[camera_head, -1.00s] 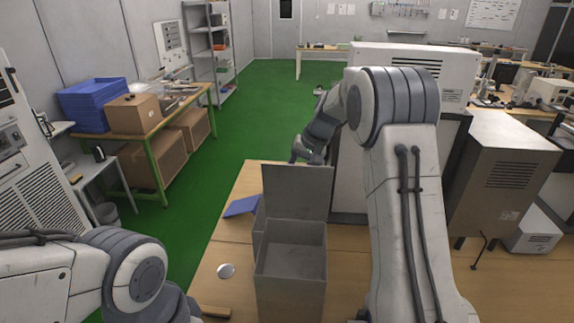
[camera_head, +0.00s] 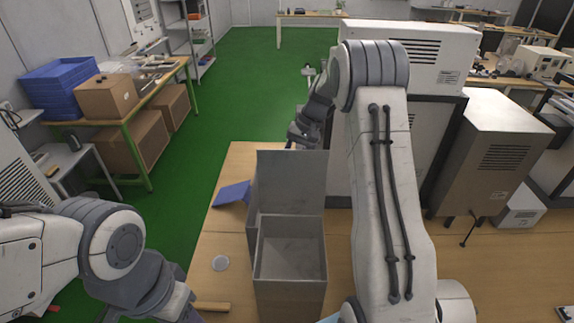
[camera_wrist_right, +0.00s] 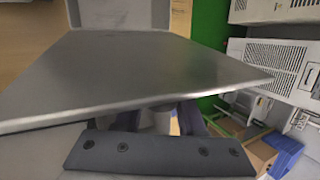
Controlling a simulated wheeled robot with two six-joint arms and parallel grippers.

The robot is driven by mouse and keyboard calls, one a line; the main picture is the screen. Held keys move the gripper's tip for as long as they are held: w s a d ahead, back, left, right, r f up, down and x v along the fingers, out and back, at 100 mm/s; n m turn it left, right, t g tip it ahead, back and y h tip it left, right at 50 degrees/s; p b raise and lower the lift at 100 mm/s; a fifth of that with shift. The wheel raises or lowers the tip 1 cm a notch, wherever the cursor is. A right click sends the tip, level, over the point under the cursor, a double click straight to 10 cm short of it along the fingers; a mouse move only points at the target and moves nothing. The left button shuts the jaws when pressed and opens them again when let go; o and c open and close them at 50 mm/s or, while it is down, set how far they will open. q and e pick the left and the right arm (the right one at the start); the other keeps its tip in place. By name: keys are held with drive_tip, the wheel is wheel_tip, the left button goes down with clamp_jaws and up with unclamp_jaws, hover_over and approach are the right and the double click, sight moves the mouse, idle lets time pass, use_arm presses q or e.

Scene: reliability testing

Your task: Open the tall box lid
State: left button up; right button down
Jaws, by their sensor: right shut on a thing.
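The tall grey metal box (camera_head: 290,298) stands on the wooden table, its top open and its inside bare. Its flat grey lid (camera_head: 290,180) stands roughly upright at the back of the opening. My right gripper (camera_head: 303,137) is at the lid's top right edge, partly hidden behind it. In the right wrist view the lid (camera_wrist_right: 150,75) fills the middle, in front of the gripper, with the fingers mostly hidden under it; the gripper is shut on the lid. My left arm is at the lower left, away from the box; its fingertips do not show.
A wooden strip (camera_head: 212,306) lies near the front. A large cabinet (camera_head: 410,62) stands behind my right arm. Green floor is clear beyond the table.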

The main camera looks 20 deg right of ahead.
drive_tip(key=shift+f, duration=0.1)
drive_tip(key=c, duration=0.5)
unclamp_jaws()
drive_tip(key=shift+s, duration=0.1)
drive_tip(key=shift+d+r, duration=0.2)
drive_tip(key=shift+r, duration=0.15)
drive_tip(key=b+v, duration=0.3)
drive_tip(key=v, duration=0.6)
drive_tip(key=shift+d+r, duration=0.15)
drive_tip(key=shift+r, duration=0.2)
